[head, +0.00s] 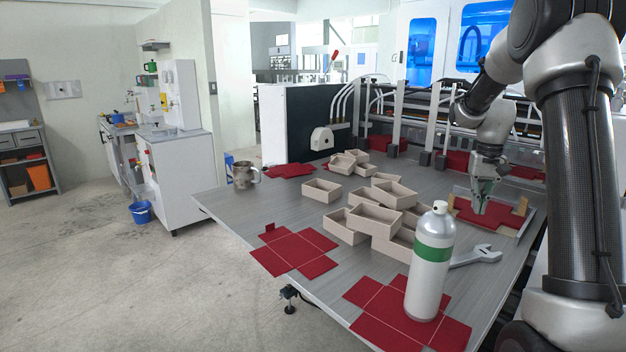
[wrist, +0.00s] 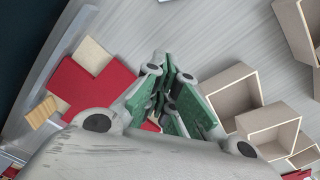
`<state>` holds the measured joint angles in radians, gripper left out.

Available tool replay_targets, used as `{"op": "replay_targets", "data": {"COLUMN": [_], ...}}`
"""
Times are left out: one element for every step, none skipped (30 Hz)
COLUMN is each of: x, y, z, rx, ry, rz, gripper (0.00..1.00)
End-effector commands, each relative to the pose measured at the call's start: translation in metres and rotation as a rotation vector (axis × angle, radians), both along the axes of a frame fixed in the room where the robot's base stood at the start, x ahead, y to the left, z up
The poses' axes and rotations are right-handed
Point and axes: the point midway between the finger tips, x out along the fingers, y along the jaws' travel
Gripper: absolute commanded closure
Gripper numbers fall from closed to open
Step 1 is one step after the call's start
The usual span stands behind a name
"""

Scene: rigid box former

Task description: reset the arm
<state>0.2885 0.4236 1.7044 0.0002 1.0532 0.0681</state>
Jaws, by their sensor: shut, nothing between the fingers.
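My gripper (head: 482,197) hangs from my arm at the right side of the table in the head view, pointing down above a red cardboard blank on a pale board (head: 513,212). In the wrist view its green-padded fingers (wrist: 165,82) are together with nothing between them. The red blank (wrist: 88,88) lies left of the fingers there, with tan pieces at its corners. I cannot tell the exact height of the fingertips above the blank.
Several beige open boxes (head: 374,220) are piled mid-table. A spray can (head: 430,265) stands at the front, on or beside a red blank (head: 365,298), near a wrench (head: 476,257). A metal mug (head: 243,175) stands at the left edge. The machine's posts (head: 397,115) line the back.

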Motion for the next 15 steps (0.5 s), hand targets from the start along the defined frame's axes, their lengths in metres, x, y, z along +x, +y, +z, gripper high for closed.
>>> {"op": "replay_targets", "data": {"x": [-0.020,-0.032,-0.047,-0.058,-0.068,-0.083,-0.093,-0.104,-0.118,-0.129,-0.140,-0.154,-0.164,-0.175,-0.189], "y": [0.006,0.011,0.019,0.025,0.031,0.039,0.044,0.051,0.059,0.064,0.070,0.078,0.083,0.088,0.095], "z": [-0.004,-0.002,0.003,0.008,0.013,0.019,0.024,0.029,0.036,0.040,0.045,0.050,0.054,0.057,0.061], "rx": [0.007,0.009,0.009,0.008,0.007,0.006,0.004,0.003,0.000,-0.002,-0.006,-0.009,-0.012,-0.014,-0.018], "ry": [0.022,0.027,0.026,0.023,0.020,0.015,0.009,0.002,-0.009,-0.019,-0.029,-0.043,-0.054,-0.065,-0.081], "rz": [0.008,0.016,0.029,0.038,0.048,0.061,0.071,0.082,0.097,0.108,0.119,0.134,0.145,0.155,0.170], "gripper": [1.00,1.00,1.00,1.00,1.00,1.00,1.00,1.00,1.00,1.00,1.00,1.00,1.00,1.00,1.00]}}
